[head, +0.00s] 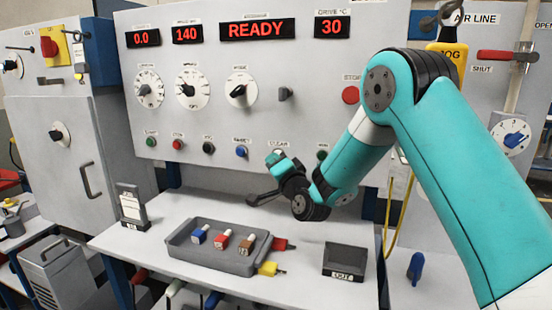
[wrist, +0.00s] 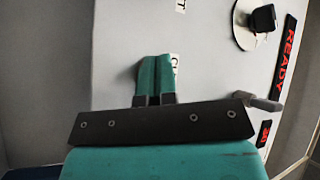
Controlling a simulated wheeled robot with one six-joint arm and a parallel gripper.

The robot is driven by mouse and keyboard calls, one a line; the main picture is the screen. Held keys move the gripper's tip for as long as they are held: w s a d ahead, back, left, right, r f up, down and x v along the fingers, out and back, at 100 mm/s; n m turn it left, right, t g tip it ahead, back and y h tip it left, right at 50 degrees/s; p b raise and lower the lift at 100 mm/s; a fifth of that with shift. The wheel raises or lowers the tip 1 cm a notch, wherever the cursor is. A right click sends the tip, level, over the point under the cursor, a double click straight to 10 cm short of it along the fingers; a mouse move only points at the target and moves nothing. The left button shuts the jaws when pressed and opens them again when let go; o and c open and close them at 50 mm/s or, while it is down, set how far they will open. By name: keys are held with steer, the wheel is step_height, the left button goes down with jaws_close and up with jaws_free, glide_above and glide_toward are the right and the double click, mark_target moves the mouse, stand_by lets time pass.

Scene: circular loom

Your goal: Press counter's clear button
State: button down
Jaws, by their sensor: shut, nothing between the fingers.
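The wide grey control panel (head: 300,120) carries a row of small buttons under its dials. The label CLEAR (head: 279,143) stands in this row, right of the blue button (head: 242,152). My gripper (head: 277,157) is in front of the panel just below this label and hides the button there. In the wrist view my two teal fingers (wrist: 155,78) are together, with nothing between them. They point at the panel beside the partly covered label (wrist: 174,68). I cannot tell whether the fingertips touch the button.
Red displays, one reading READY (head: 257,30), and several dials line the panel above. A grey lever (head: 285,94) sticks out above my gripper. Below, a grey tray (head: 205,262) with coloured pieces and a dark OUT box (head: 344,262) stand on the shelf.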

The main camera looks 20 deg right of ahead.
stand_by(0.3)
steer(key=shift+s+a+p, duration=0.45)
steer(key=shift+s+p, duration=0.25)
steer(key=shift+a, duration=0.1)
steer(key=s+a+p, duration=0.1)
steer(key=s+p, duration=0.1)
steer(key=s+a+p, duration=0.2)
steer(key=shift+p, duration=0.35)
steer(key=shift+d, duration=0.1)
stand_by(0.4)
